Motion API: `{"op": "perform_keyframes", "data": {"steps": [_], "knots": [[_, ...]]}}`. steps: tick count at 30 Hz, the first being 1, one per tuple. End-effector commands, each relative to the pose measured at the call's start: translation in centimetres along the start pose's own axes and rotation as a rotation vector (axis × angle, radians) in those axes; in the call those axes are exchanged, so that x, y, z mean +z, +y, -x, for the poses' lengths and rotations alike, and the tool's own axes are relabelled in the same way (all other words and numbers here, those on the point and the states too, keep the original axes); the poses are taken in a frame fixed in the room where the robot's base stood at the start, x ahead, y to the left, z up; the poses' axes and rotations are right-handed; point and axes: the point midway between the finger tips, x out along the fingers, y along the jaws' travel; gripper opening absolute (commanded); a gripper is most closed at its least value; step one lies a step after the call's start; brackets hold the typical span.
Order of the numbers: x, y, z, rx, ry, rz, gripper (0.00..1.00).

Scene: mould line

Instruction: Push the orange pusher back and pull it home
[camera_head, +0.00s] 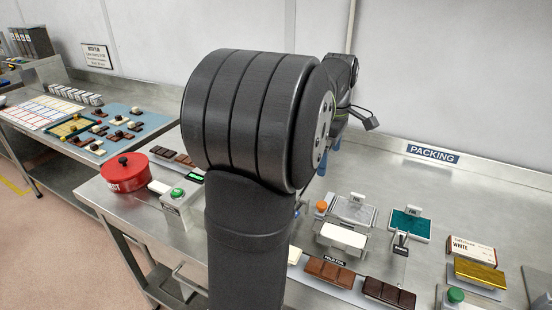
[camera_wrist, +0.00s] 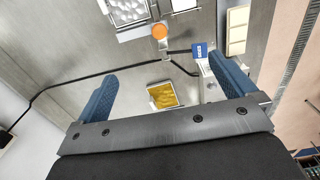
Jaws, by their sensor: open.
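The orange pusher knob (camera_head: 321,207) stands on the steel bench, just left of a silver foil-covered plate (camera_head: 352,208) in the head view. In the wrist view the round orange knob (camera_wrist: 158,31) is near the top, beside a foil tray (camera_wrist: 128,12). My gripper (camera_wrist: 160,68) has its two blue fingers wide apart with nothing between them. The knob lies beyond the fingertips in that view. In the head view my arm hides most of the gripper; only a bit of blue finger (camera_head: 323,168) shows above and behind the knob.
A white block (camera_head: 342,236) sits in front of the foil plate. A teal pad (camera_head: 410,222) is to its right. Chocolate bars (camera_head: 328,272) line the front. A gold bar (camera_head: 478,272) and green button (camera_head: 455,295) are at right. A dark cable (camera_wrist: 80,78) crosses the wrist view.

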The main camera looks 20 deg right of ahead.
Motion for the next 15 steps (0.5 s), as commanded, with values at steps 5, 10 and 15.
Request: {"op": "perform_keyframes", "data": {"steps": [5,10,15], "knots": [[0.00,0.00,-0.01,0.000,0.000,0.000,1.00],[0.00,0.01,-0.03,0.000,0.000,0.000,0.67],[-0.05,0.10,0.07,-0.001,0.001,0.054,0.52]]}}
